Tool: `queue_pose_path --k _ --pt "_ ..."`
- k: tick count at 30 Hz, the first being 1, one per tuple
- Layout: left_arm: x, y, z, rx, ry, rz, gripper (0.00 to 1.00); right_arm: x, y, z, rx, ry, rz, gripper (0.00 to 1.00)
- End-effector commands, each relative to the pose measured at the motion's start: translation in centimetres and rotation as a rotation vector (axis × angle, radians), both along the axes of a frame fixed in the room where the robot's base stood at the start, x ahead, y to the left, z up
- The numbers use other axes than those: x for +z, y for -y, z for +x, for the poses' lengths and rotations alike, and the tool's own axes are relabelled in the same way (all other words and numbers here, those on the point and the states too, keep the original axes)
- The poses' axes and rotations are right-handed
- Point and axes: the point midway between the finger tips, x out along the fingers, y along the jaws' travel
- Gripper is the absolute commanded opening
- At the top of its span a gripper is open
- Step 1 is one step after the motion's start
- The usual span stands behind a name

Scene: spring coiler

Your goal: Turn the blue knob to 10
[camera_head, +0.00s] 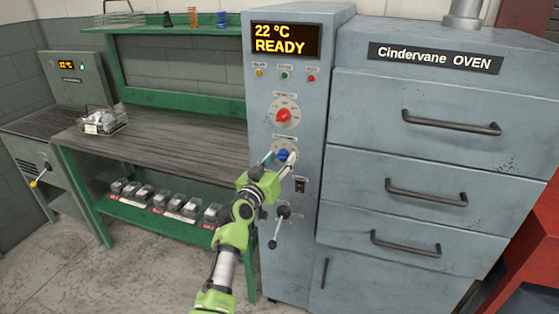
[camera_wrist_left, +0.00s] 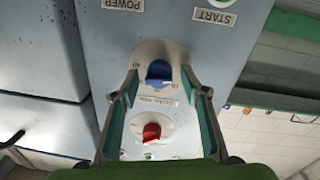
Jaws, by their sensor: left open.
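The blue knob (camera_head: 283,155) sits on a round dial on the oven's narrow control panel, below the red knob (camera_head: 284,115). My left gripper (camera_head: 279,160) is in front of the blue knob with its fingers apart, one on each side of it. In the left wrist view the blue knob (camera_wrist_left: 159,72) shows between the open fingers (camera_wrist_left: 163,88), and the red knob (camera_wrist_left: 151,132) lies nearer the palm. I cannot tell whether the fingers touch the blue knob. The dial's numbers are too small to read surely. My right gripper is not in view.
The oven display (camera_head: 285,40) reads 22 °C READY. A switch (camera_head: 301,186) and a lever (camera_head: 280,225) are below the blue knob. Drawers with dark handles (camera_head: 451,123) are on the right. A green workbench (camera_head: 165,150) with a wire basket (camera_head: 103,122) stands left.

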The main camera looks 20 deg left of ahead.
Motion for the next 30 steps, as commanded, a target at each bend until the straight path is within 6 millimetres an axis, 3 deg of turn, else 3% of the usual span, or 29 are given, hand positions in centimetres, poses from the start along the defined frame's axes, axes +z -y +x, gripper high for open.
queue_pose_path --k 8,12,13,23,30 --pt "-0.02 0.01 0.09 0.000 0.000 0.000 0.42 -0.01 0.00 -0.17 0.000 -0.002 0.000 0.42" --pt "-0.02 0.00 0.08 0.000 -0.001 0.000 0.06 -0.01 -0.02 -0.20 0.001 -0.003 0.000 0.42" --pt "-0.02 0.00 0.08 0.000 -0.001 0.000 0.04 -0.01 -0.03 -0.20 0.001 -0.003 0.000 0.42" --pt "-0.02 -0.04 0.06 -0.001 0.000 0.030 0.04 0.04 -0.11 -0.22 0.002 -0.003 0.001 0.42" --pt "0.05 -0.04 0.05 -0.001 0.005 0.154 0.04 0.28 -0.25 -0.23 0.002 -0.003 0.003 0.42"
